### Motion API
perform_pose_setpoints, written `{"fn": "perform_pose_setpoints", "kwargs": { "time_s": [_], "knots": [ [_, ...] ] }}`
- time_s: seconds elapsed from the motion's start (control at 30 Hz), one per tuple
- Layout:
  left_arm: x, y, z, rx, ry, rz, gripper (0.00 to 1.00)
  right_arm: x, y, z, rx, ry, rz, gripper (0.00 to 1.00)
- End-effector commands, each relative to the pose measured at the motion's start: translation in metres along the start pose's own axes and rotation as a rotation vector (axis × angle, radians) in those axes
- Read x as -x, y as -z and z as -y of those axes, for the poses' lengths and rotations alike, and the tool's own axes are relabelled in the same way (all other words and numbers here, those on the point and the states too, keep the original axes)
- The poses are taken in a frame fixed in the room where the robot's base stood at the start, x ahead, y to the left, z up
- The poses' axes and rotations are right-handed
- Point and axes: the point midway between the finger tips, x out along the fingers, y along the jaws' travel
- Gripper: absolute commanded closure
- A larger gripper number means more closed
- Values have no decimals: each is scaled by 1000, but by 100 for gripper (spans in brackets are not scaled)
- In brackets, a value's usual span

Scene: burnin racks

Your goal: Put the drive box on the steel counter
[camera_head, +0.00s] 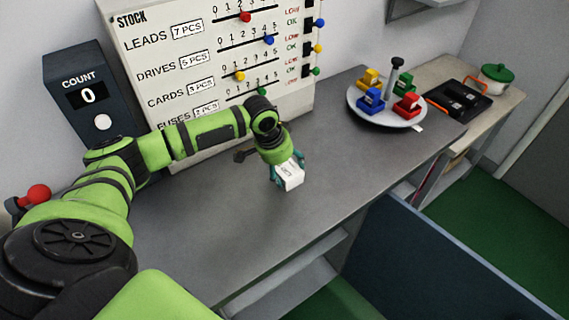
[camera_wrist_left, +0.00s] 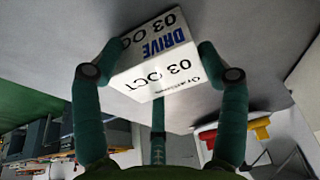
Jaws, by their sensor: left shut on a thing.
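The drive box is a small white box (camera_head: 290,178) with dark print, in the middle of the head view. My left gripper (camera_head: 287,172) is shut on it and holds it over or on the grey steel counter (camera_head: 240,220). In the left wrist view the box (camera_wrist_left: 160,60) sits between the green fingers (camera_wrist_left: 155,65) and shows "DRIVE" and "03 OCT". I cannot tell whether its underside touches the counter. My right gripper is not in view.
A white stock board (camera_head: 205,70) and a dark count box (camera_head: 90,92) stand behind the counter. A round white tray (camera_head: 387,117) with coloured holders stands at the back right. A black case (camera_head: 458,100) and a green-lidded pot (camera_head: 495,78) lie beyond. Counter right of the box is clear.

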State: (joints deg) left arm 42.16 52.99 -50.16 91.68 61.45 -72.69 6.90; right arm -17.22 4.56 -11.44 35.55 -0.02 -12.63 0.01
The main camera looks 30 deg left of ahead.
Motion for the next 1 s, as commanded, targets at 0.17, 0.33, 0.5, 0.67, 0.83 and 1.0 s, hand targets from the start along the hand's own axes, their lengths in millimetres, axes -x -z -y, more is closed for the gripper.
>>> {"fn": "perform_pose_setpoints", "kwargs": {
  "time_s": [0.17, 0.33, 0.5, 0.67, 0.83, 1.0],
  "knots": [
    [0, 1, 0, 0, 0, -2, 63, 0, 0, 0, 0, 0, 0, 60],
    [-3, 0, 0, 1, 0, -1, 63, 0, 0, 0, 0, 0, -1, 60],
    [-3, -1, 0, 1, 0, 0, 2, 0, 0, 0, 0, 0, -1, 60],
    [-3, 0, 0, 1, 0, 0, 2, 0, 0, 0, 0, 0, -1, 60],
    [1, 1, 0, 0, 1, -2, 2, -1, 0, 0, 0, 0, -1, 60],
    [24, 1, 1, 1, 2, -4, 2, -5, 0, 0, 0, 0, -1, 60]
  ]
}}
